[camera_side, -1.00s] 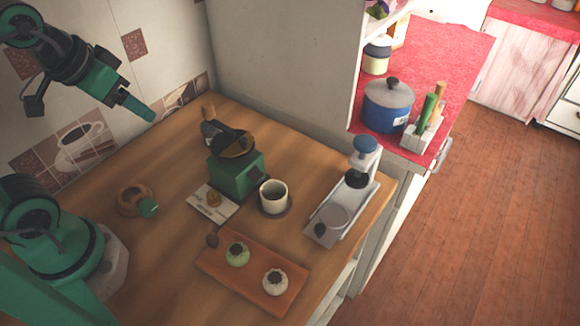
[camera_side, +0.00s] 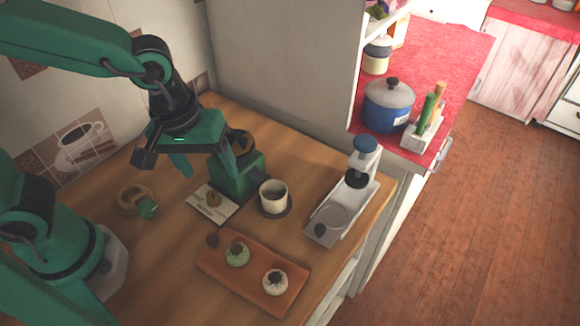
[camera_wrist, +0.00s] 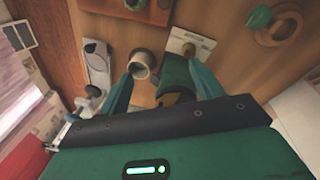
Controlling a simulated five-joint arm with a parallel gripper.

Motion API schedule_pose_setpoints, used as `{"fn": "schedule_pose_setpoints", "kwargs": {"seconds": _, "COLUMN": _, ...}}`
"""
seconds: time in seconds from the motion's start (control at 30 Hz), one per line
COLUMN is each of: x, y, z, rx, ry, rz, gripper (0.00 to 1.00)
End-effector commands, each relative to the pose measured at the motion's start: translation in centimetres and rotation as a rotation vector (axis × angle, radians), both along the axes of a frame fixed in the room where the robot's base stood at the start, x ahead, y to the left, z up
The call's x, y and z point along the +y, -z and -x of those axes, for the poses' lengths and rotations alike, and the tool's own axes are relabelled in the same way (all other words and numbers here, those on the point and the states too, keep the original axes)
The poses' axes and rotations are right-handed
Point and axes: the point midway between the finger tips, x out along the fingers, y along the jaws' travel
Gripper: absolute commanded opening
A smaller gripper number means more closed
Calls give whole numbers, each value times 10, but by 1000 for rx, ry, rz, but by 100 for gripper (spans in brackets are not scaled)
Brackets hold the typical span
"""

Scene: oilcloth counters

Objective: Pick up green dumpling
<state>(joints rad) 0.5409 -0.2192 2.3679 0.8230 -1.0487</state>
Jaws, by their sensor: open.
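The green dumpling (camera_side: 237,254) is pale green with a dark top. It sits near the middle of a reddish-brown tray (camera_side: 215,267) at the counter's front in the side view. A white dumpling (camera_side: 275,281) with a dark top is to its right on the tray. My gripper (camera_side: 207,172) is open and empty, in the air above the back of the counter, well apart from the dumpling. In the wrist view my gripper (camera_wrist: 160,77) has its fingers spread, and the tray (camera_wrist: 100,8) is cut off by the top edge.
A green grinder (camera_side: 235,182) stands close to my gripper. A cup (camera_side: 273,197), a card (camera_side: 212,206), a grey-and-white press (camera_side: 340,205) and a wooden ring with a green part (camera_side: 130,200) are also on the counter.

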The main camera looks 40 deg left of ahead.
Motion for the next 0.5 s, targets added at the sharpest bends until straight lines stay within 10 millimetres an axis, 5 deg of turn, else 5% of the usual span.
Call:
{"fn": "schedule_pose_setpoints", "kwargs": {"seconds": 0.2, "x": -46, "y": 33, "z": 17, "rx": 98, "ry": -133, "rz": -25, "gripper": 66}}
{"fn": "schedule_pose_setpoints", "kwargs": {"seconds": 0.5, "x": -78, "y": 61, "z": 36, "rx": 153, "ry": -263, "rz": -63, "gripper": 66}}
